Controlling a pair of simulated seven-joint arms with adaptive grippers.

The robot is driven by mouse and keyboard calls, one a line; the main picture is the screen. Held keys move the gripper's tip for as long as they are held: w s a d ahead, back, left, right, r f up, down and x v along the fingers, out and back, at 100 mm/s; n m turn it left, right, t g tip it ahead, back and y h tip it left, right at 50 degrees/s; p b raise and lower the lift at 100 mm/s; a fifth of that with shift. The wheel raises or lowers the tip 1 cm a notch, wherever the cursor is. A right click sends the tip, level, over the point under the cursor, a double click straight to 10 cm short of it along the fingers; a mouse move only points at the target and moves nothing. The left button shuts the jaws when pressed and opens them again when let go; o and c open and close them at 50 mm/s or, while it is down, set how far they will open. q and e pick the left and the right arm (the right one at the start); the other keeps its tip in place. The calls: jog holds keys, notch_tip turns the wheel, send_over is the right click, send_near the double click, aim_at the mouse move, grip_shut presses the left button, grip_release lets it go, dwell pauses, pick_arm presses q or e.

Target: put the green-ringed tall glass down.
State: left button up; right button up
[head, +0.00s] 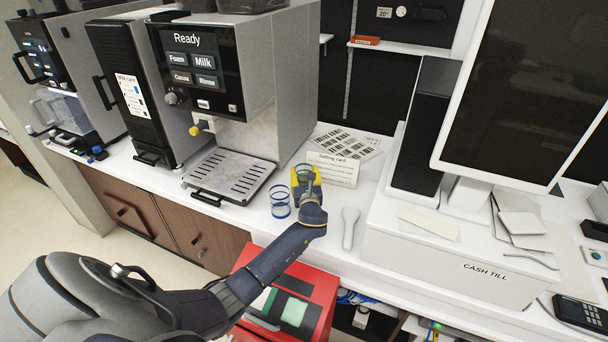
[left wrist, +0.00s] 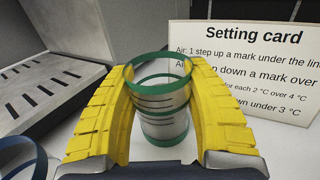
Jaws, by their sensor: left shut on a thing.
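The green-ringed tall glass (left wrist: 162,104) stands upright between the yellow fingers of my left gripper (left wrist: 160,80), which is shut on it. In the head view this glass (head: 302,171) is partly hidden by my left gripper (head: 306,182) at the counter, right of the coffee machine's drip tray. I cannot tell whether its base touches the counter. A blue-ringed glass (head: 280,201) stands just left of my gripper, and its edge shows in the left wrist view (left wrist: 24,158). My right gripper is not in view.
The setting card (head: 333,169) stands just behind the gripper. The drip tray (head: 232,176) is to the left.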

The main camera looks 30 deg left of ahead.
pick_arm(q)
jog(key=shift+f, duration=0.1)
jog(key=o, duration=1.3)
jog(key=shift+c, duration=0.2)
jog(key=v, duration=1.2)
